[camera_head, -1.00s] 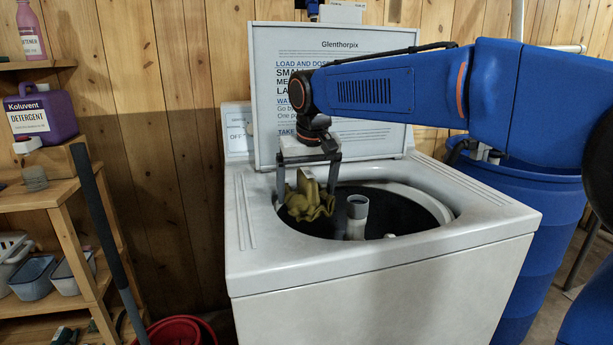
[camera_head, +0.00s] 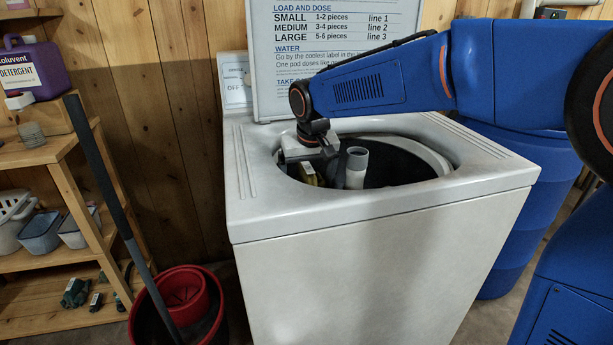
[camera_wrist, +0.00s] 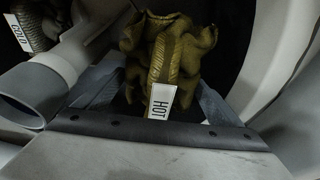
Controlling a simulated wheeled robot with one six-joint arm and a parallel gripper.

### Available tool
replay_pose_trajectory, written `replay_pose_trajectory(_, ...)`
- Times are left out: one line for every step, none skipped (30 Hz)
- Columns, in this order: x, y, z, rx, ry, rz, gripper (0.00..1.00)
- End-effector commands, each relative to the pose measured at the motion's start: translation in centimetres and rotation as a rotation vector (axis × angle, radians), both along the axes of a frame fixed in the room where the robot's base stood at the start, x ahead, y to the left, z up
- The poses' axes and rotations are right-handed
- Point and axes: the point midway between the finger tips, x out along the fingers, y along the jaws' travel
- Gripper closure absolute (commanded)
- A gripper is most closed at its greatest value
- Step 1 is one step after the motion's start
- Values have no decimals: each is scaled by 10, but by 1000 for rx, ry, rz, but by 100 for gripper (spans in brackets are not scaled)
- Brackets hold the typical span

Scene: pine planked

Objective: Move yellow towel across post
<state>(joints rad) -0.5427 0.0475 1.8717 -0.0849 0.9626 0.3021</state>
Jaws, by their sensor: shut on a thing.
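The yellow towel (camera_wrist: 165,50), crumpled and bearing a white HOT tag, is between the fingers of my gripper (camera_wrist: 158,88) in the wrist view. My gripper is shut on it. In the head view my gripper (camera_head: 315,165) is low inside the washer's round opening, and only a little of the towel (camera_head: 308,172) shows. The grey-topped post (camera_head: 356,165) stands just right of my gripper; in the wrist view the post (camera_wrist: 38,88) is at the left. Whether the towel touches the tub floor is hidden.
A greyish cloth with a COLD tag (camera_wrist: 38,30) lies beyond the post in the wrist view. The washer's rim (camera_head: 375,210) surrounds my gripper closely, and its raised lid (camera_head: 335,50) stands behind. The tub's dark interior right of the post looks clear.

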Motion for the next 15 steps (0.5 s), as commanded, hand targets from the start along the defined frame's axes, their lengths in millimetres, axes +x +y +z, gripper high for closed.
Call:
replay_pose_trajectory(0,0,0,0,-1,0,41)
replay_pose_trajectory(0,0,0,0,-1,0,41)
replay_pose_trajectory(0,0,0,0,-1,0,41)
replay_pose_trajectory(0,0,0,0,-1,0,41)
replay_pose_trajectory(0,0,0,0,-1,0,41)
replay_pose_trajectory(0,0,0,0,-1,0,9)
replay_pose_trajectory(0,0,0,0,-1,0,1)
replay_pose_trajectory(0,0,0,0,-1,0,0)
replay_pose_trajectory(0,0,0,0,-1,0,0)
replay_pose_trajectory(0,0,0,0,-1,0,0)
replay_pose_trajectory(0,0,0,0,0,0,0)
replay_pose_trajectory(0,0,0,0,0,0,0)
replay_pose_trajectory(0,0,0,0,0,0,0)
replay_pose_trajectory(0,0,0,0,0,0,0)
replay_pose_trajectory(0,0,1,0,0,0,0)
